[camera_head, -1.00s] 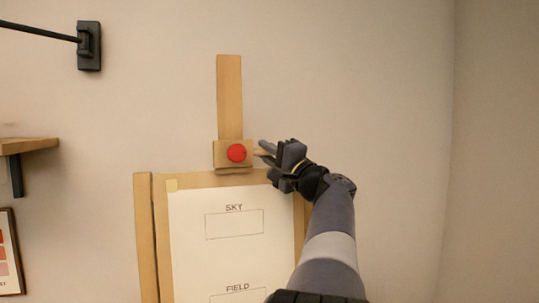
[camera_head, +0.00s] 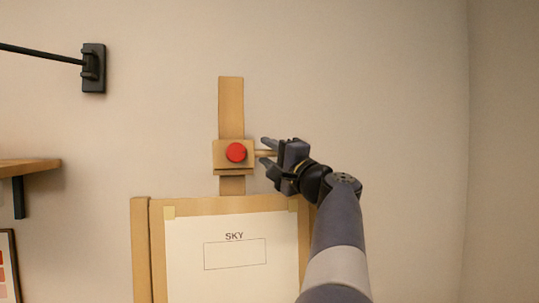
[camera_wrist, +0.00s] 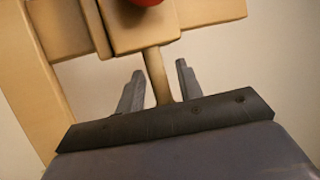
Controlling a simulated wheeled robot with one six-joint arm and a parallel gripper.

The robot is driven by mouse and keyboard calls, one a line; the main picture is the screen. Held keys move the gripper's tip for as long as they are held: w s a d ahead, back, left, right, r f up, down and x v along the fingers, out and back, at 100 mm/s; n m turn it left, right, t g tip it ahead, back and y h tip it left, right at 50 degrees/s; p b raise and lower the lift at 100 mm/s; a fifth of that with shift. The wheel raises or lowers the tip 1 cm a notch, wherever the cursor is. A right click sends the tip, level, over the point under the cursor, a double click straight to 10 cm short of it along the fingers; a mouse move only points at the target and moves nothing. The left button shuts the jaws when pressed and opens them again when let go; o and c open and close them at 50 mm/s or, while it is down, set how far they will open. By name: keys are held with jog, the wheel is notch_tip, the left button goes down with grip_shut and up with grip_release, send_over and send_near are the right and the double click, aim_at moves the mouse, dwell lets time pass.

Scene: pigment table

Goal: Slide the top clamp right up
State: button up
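The top clamp (camera_head: 220,158) is a wooden block with a red round knob (camera_head: 236,152), set on the upright wooden mast (camera_head: 231,105) of the easel. It sits above the board's top edge (camera_head: 235,206), with bare mast between and more mast above it. A thin wooden peg (camera_wrist: 157,75) sticks out from the clamp's right side. My gripper (camera_head: 267,150) is at the clamp's right, its fingers on either side of the peg. In the wrist view, the fingers (camera_wrist: 158,82) stand apart with small gaps beside the peg.
A paper sheet (camera_head: 190,240) marked SKY is on the board below. A wooden shelf (camera_head: 30,166) and a black wall bracket (camera_head: 93,68) are at the left. The wall around the upper mast is clear.

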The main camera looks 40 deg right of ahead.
jog(key=shift+o, duration=0.2)
jog(key=b+v, duration=0.4)
jog(key=v, duration=0.6)
jog(key=shift+s+f+b, duration=0.2)
jog(key=shift+s+b, duration=0.2)
